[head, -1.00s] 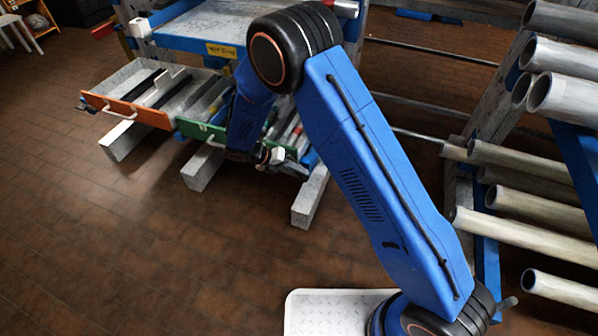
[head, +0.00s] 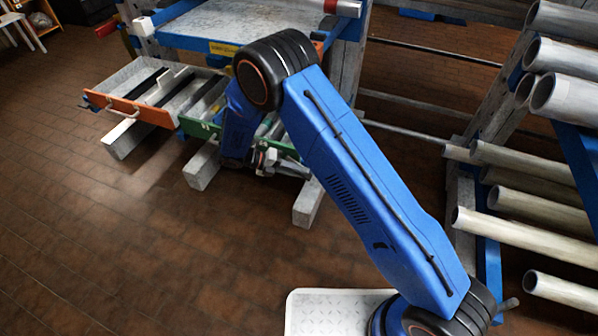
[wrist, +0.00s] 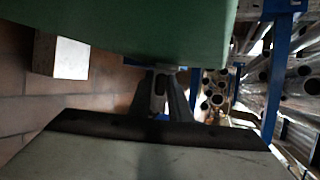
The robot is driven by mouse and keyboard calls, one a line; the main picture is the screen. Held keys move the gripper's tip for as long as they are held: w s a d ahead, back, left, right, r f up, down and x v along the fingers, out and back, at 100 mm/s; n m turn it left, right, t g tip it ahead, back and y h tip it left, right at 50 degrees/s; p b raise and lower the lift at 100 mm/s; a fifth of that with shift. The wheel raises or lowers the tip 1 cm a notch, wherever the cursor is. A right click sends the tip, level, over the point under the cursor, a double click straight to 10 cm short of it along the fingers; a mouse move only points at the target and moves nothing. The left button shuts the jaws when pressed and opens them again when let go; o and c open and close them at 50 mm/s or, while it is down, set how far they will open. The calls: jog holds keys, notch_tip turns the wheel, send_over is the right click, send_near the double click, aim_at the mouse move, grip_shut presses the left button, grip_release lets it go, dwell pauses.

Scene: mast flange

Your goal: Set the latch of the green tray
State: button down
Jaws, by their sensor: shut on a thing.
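The green tray (head: 199,129) is in the head view at the left of centre, low on the rack beside the orange-fronted tray. My arm hides the middle of its front. My gripper (head: 268,163) is low at the right part of that green front. In the wrist view a broad green panel (wrist: 120,28) fills the top. My gripper (wrist: 165,88) shows its two fingers close together just below the panel's edge. They are shut on a small part at that edge, which looks like the latch; the fingers mostly hide it, and its position cannot be told.
The orange-fronted tray (head: 128,110) with a pale handle stands at the left. Grey support feet (head: 308,201) stick out below the trays. A rack of metal pipes (head: 535,160) stands at the right. The brown tiled floor (head: 130,250) in front is clear.

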jog(key=c, duration=1.8)
grip_release()
jog(key=v, duration=1.7)
jog(key=shift+a, duration=0.2)
jog(key=shift+s, duration=0.1)
jog(key=shift+c, duration=0.6)
